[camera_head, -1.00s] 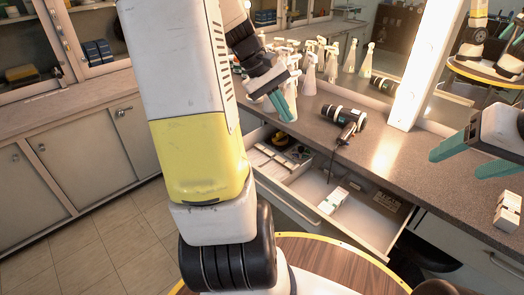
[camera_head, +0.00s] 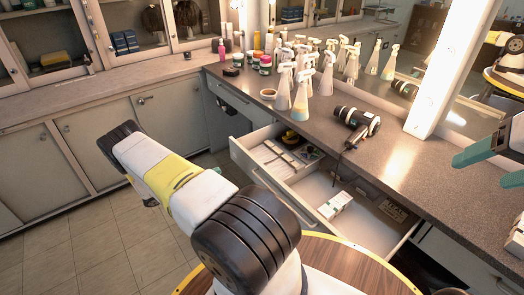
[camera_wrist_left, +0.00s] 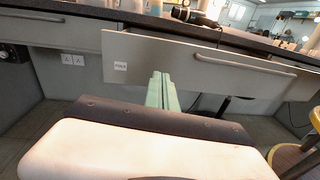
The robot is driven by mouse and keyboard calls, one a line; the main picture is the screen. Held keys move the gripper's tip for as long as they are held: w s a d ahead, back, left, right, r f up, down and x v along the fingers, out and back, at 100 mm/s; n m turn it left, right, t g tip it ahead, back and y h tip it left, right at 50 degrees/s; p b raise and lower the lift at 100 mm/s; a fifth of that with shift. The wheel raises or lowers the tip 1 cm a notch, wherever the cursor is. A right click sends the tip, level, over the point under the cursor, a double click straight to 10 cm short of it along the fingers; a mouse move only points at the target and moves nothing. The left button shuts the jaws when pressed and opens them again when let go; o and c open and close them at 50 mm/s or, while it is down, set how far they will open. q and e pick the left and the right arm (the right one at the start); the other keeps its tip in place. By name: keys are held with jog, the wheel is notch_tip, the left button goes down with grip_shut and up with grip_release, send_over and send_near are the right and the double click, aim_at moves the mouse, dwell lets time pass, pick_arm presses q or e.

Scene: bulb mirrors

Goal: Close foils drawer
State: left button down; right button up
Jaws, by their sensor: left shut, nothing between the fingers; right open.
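The drawer (camera_head: 315,188) under the counter stands pulled open in the head view. It holds a partitioned section with pale packs at its left and a white box (camera_head: 336,205) on its floor. In the left wrist view its pale front (camera_wrist_left: 150,52) has a bar handle (camera_wrist_left: 245,66) and a small label (camera_wrist_left: 120,66), too small to read. My left gripper (camera_wrist_left: 161,76) is shut and empty, its fingertips low before the front, left of the handle; I cannot tell if they touch. The head view does not show it. My right gripper (camera_head: 480,150) is open at the right edge, above the counter.
The counter (camera_head: 400,165) carries a hair dryer (camera_head: 357,121) and several spray bottles (camera_head: 301,95). A lit mirror frame (camera_head: 450,65) stands behind. A round wooden surface (camera_head: 325,262) with a yellow rim lies in front. Open floor (camera_head: 95,240) is at the left.

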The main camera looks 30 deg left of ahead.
pick_arm(q)
notch_tip(320, 180, down, 2)
jog(key=s+a+f+n+t+y, duration=0.1)
jog(key=s+n, duration=0.1)
send_near(244, 162)
jog(key=x, duration=0.7)
jog(key=shift+s, duration=0.1)
